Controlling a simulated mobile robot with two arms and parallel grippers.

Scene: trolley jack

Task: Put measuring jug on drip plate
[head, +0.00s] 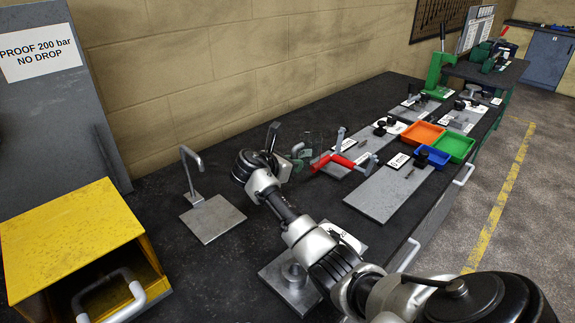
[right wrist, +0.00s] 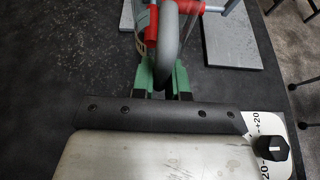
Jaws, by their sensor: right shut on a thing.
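My right gripper (head: 298,152) is at the end of the arm that reaches over the bench. In the right wrist view its green fingers (right wrist: 163,80) are shut on a grey curved handle (right wrist: 168,40). This appears to be the handle of the measuring jug (head: 314,142), whose clear body shows only faintly beyond the gripper in the head view. A flat grey plate (head: 225,222) with a bent upright tube lies at the left of the bench; it may be the drip plate, but I cannot tell for sure. My left gripper is not in view.
A red part with grey handles (head: 343,161) lies close to the right of the gripper. Another plate with a post (head: 290,288) lies below my arm. Orange (head: 422,133), green (head: 454,147) and blue trays stand farther right. A yellow box (head: 70,235) stands left. Dark bench lies clear between.

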